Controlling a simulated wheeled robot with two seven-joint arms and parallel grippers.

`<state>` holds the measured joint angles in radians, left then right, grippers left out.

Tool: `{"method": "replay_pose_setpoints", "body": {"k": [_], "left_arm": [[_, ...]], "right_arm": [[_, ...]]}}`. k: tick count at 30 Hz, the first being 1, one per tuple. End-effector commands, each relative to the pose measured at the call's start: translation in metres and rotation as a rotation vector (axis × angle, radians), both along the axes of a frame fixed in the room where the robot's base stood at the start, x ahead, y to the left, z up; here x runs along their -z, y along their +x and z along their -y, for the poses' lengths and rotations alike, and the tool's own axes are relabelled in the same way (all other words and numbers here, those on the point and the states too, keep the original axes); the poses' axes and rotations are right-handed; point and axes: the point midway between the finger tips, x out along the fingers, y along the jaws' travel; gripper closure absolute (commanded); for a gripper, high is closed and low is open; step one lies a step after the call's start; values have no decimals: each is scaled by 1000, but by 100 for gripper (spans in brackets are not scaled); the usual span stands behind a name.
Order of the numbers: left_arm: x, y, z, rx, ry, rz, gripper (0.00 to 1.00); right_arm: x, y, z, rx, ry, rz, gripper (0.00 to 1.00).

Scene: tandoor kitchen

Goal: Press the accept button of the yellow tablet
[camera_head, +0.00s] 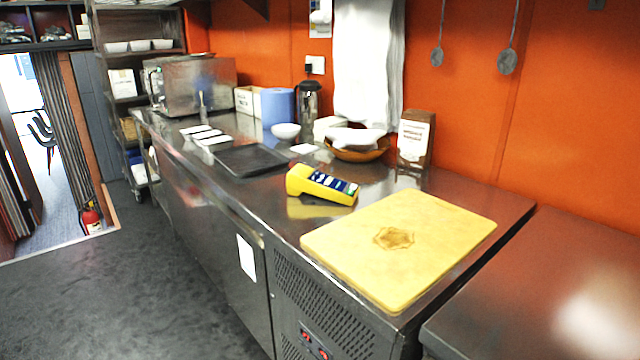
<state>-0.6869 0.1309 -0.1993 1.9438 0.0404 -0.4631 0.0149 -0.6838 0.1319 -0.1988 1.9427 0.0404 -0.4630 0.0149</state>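The yellow tablet (322,185) is a chunky yellow device on the steel counter, just behind the cutting board. Its top face tilts up and carries a dark blue and white screen area. The accept button is too small to tell apart on that face. Neither of my grippers shows in the head view, and nothing touches the tablet.
A wooden cutting board (400,245) lies in front of the tablet on the steel counter (270,208). A black tray (250,160) lies to its left. A wooden bowl (357,150) and a card stand (413,140) stand behind. The floor (130,275) at left is clear.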

Motion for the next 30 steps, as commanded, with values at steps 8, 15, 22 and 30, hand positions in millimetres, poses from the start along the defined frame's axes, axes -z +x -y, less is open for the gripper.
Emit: {"method": "replay_pose_setpoints", "body": {"k": [8, 15, 22, 30], "left_arm": [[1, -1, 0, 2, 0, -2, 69], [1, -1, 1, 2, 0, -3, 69], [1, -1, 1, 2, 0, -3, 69], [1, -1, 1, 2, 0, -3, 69]], "right_arm": [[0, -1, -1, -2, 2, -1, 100], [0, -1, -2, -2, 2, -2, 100], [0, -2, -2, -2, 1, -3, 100], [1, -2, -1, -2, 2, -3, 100]]}}
